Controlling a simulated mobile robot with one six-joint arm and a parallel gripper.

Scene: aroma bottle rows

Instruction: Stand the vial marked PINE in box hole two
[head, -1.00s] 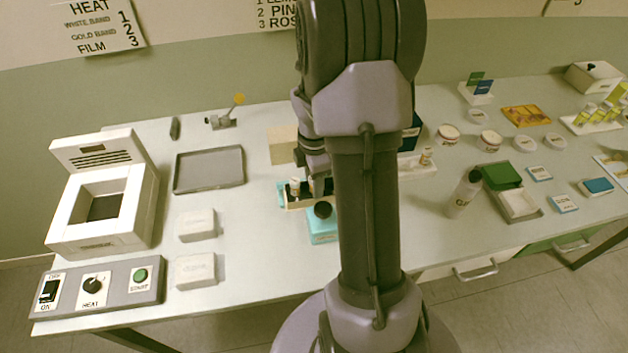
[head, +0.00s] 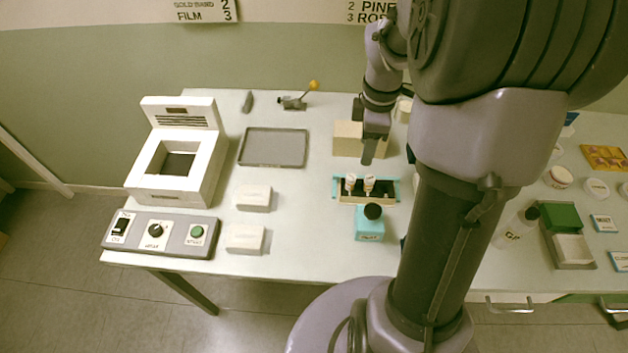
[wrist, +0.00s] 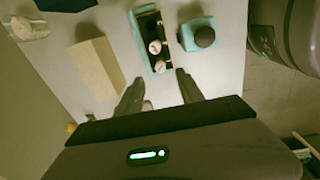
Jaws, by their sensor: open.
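The box (head: 394,190), teal with a pale wooden front, stands on the table. Two white-topped vials stand upright in it, one in the left part (head: 350,184) and one near the middle (head: 369,185); its right part looks dark and empty. Their markings are too small to read, so I cannot tell which is PINE. In the wrist view the box (wrist: 140,40) and both vials lie just beyond my fingertips. My gripper (wrist: 160,88) is open with nothing between its fingers. In the head view my gripper (head: 368,155) hangs above and behind the box.
A teal block with a black knob (head: 370,226) stands just in front of the box. A tan block (head: 346,138) stands behind it. A grey tray (head: 273,147), white blocks (head: 253,197) and a heater (head: 180,160) are left. A wall sign (head: 375,10) shows "2 PINE".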

